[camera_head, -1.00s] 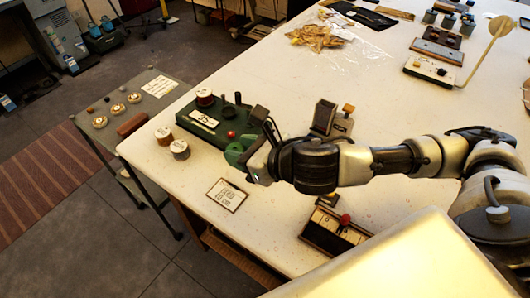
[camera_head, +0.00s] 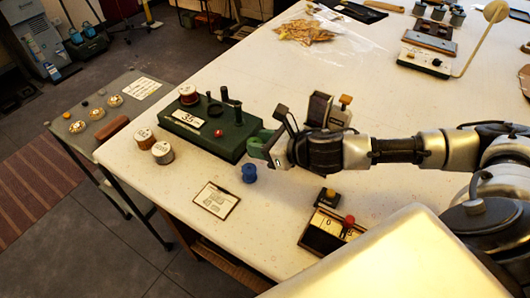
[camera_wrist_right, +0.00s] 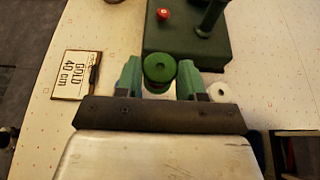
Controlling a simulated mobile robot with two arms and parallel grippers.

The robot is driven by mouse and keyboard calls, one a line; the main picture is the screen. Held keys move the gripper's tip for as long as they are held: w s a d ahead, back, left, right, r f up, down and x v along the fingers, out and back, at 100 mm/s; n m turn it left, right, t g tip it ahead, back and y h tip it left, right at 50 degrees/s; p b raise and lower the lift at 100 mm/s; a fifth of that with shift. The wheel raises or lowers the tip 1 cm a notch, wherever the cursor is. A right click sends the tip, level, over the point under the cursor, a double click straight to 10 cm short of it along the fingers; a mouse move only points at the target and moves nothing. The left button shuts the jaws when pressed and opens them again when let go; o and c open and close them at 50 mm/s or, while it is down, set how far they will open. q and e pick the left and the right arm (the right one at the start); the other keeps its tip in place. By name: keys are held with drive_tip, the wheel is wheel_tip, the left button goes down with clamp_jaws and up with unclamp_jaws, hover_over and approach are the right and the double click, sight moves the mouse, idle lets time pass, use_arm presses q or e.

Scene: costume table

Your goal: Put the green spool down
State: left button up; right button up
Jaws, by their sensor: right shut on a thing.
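The green spool (camera_wrist_right: 159,68) sits between the two teal fingertips of my right gripper (camera_wrist_right: 158,80) in the right wrist view. That gripper is shut on it. In the head view my right gripper (camera_head: 264,145) is over the white table, beside the right end of the dark green stand (camera_head: 200,136); its fingers mostly hide the spool. The stand also shows in the wrist view (camera_wrist_right: 187,38), just beyond the spool. I cannot tell the spool's height above the table. My left gripper is not in view.
A blue spool (camera_head: 249,174) stands on the table near my right gripper. A card (camera_head: 216,199) reading "GOLD 40 cm" in the wrist view (camera_wrist_right: 76,75) lies nearby. Two spools (camera_head: 162,153) stand left of the stand. A counter box (camera_head: 327,232) is at the front.

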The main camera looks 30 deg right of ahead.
drive_tip(key=shift+w+d+f, duration=0.4)
drive_tip(key=shift+d+f, duration=0.15)
drive_tip(key=shift+d, duration=0.1)
drive_tip(key=shift+f+b, duration=0.35)
drive_tip(key=shift+f, duration=1.6)
drive_tip(key=shift+f, duration=0.1)
drive_tip(key=o, duration=0.7)
